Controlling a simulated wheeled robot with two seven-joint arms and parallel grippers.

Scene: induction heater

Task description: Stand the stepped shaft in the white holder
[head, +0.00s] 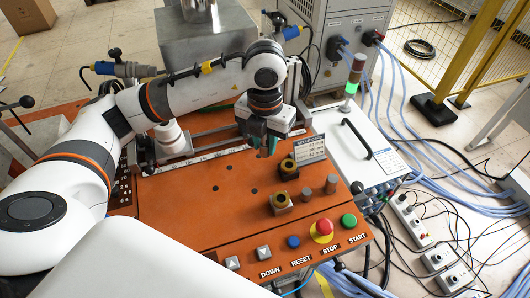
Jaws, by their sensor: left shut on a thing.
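My left gripper (264,143) hangs over the back of the orange panel (190,205), with its fingers pointing down. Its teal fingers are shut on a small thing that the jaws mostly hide. I cannot make out its shape or whether it is the stepped shaft. Two short grey cylinders, one at the left (307,196) and one at the right (331,184), stand upright on the panel, right of the yellowish blocks. I cannot clearly pick out the white holder. My right gripper is not in view.
Two yellowish blocks with dark tops (288,169) (281,201) sit on the panel near a small printed sign (309,150). A red stop button (324,227) and other buttons line the front edge. A white case (345,145) with a black handle stands at the right. The panel's left half is clear.

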